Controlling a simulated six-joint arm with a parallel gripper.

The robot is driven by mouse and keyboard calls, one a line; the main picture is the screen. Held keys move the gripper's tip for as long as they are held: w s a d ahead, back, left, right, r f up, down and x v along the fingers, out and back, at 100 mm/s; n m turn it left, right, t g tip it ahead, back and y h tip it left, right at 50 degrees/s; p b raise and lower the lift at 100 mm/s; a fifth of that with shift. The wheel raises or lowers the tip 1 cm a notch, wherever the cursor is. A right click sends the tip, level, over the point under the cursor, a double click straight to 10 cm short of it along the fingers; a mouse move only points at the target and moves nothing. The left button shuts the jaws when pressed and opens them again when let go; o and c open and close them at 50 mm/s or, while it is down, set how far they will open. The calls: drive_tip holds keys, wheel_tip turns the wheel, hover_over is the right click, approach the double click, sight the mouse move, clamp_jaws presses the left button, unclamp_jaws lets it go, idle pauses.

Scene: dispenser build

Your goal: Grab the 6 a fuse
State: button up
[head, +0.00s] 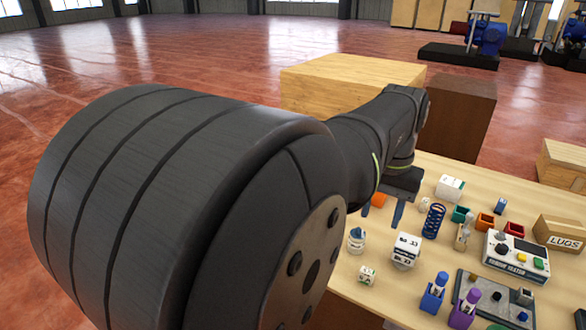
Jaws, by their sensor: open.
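My gripper (383,209) points down over the left part of the wooden table, with its two dark fingers apart. A small orange block (379,199) shows between or just behind the fingers; I cannot tell whether they touch it. No 6 A marking is readable, so I cannot tell which item is the fuse. Small candidates are a white piece with green marks (367,275) at the front left and a small pale piece (424,204) right of the gripper. My arm hides the table's left part.
A white jar (356,241), a white printed cube (406,250) and a blue spring (433,221) stand near the gripper. To the right are small coloured bins (485,221), a tester box (516,256) and a LUGS box (560,238). Blue (433,295) and purple (465,311) holders stand in front.

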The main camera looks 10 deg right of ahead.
idle(0.3)
drive_tip(key=m+g+h, duration=0.3)
drive_tip(key=m, duration=1.4)
approach(362, 268)
drive_tip(key=x, duration=0.3)
drive_tip(key=shift+a+f, duration=0.2)
drive_tip(key=shift+f, duration=0.15)
drive_tip(key=shift+d+x, duration=0.15)
drive_tip(key=shift+x, duration=1.5)
drive_tip(key=shift+d+x, duration=0.1)
drive_tip(key=shift+x, duration=1.5)
drive_tip(key=shift+r, duration=0.1)
clamp_jaws()
